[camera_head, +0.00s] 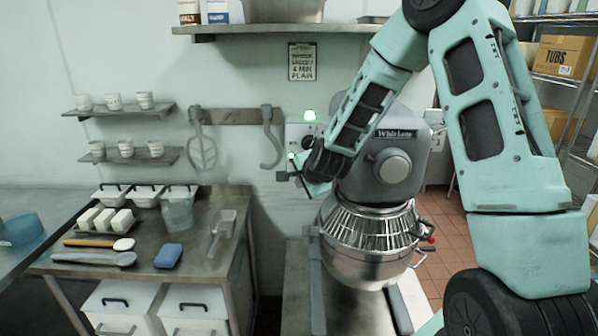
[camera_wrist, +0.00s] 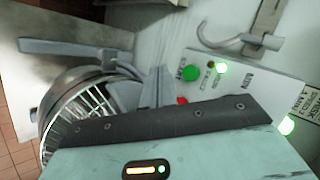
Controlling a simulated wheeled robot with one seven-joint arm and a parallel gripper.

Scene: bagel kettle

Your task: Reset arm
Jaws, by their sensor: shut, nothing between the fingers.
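My gripper (camera_head: 298,176) is shut and empty. In the head view it is beside the control panel (camera_head: 294,132) on the left side of the grey mixer (camera_head: 405,160). My arm reaches down across the mixer's front from the upper right. I cannot tell whether the fingers touch the panel. The mixer's wire guard (camera_wrist: 85,112) and bowl (camera_head: 365,265) are close by.
A metal table (camera_head: 205,255) at left holds white blocks (camera_head: 105,219), utensils, a blue sponge (camera_head: 168,256) and a scoop (camera_head: 222,232). A hook (camera_head: 270,140) and a paddle (camera_head: 202,150) hang on the wall. A shelf (camera_head: 270,29) is above. Racks with boxes stand at right.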

